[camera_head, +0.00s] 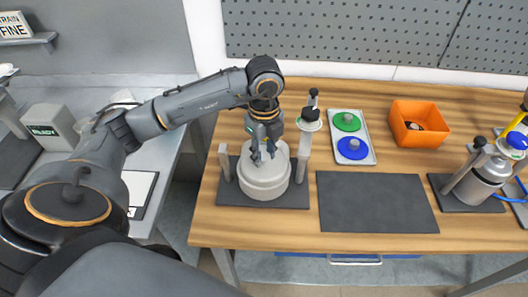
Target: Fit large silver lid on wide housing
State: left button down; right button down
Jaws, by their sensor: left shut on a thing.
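The wide housing (264,189) is a pale, round drum standing upright on a dark mat at the left of the bench, between two grey posts. The large silver lid (279,165) is a pale disc at the top of the housing, partly hidden by my gripper. I cannot tell whether it is fully seated or slightly raised. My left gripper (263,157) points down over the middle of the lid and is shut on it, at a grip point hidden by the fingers. My right gripper is not in view.
A black-handled clamp post (311,118) stands close right of the housing. A tray (368,159) holds a green lid (347,121) and a blue lid (352,148). An orange bin (419,123) stands behind. A dark mat (374,203) lies empty. A metal canister (484,182) stands far right.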

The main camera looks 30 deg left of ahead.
pick_arm(q)
jog(key=shift+r, duration=0.1)
dwell(0.3)
jog(key=c, duration=1)
grip_release()
jog(key=shift+o, duration=0.4)
jog(key=shift+s, duration=0.1)
notch_tip(320, 180, up, 12)
